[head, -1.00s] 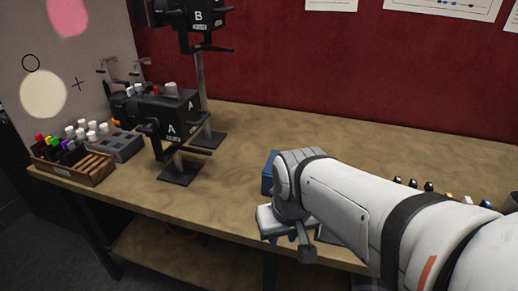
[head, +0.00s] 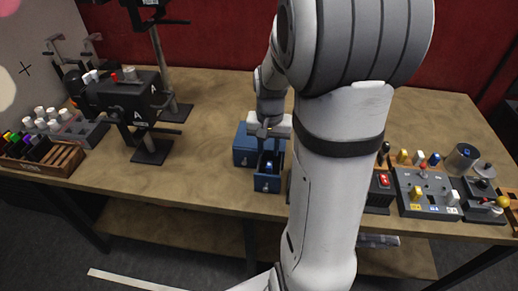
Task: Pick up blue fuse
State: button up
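A small blue piece (head: 268,167), which looks like the blue fuse, sits inside a dark blue open-topped drawer or tray (head: 268,184) in the head view. The drawer stands out at the front of a blue box (head: 243,152) on the bench. My gripper (head: 267,133) is above the drawer, over its back end. My gripper's fingers are small and partly hidden by my arm, so I cannot tell whether they are open or touching anything.
A wooden workbench (head: 220,105) holds everything. Black stands marked A (head: 135,100) and a wooden rack of coloured pieces (head: 62,160) are at left. Grey switch panels (head: 428,195) and a metal cup (head: 463,157) are at right. My arm covers the middle.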

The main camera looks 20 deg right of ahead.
aim_at(269, 164)
notch_tip(269, 164, down, 8)
jog(key=shift+s+d+r+p, duration=0.1)
jog(key=shift+s+p, duration=0.05)
jog(key=shift+p, duration=0.45)
grip_shut()
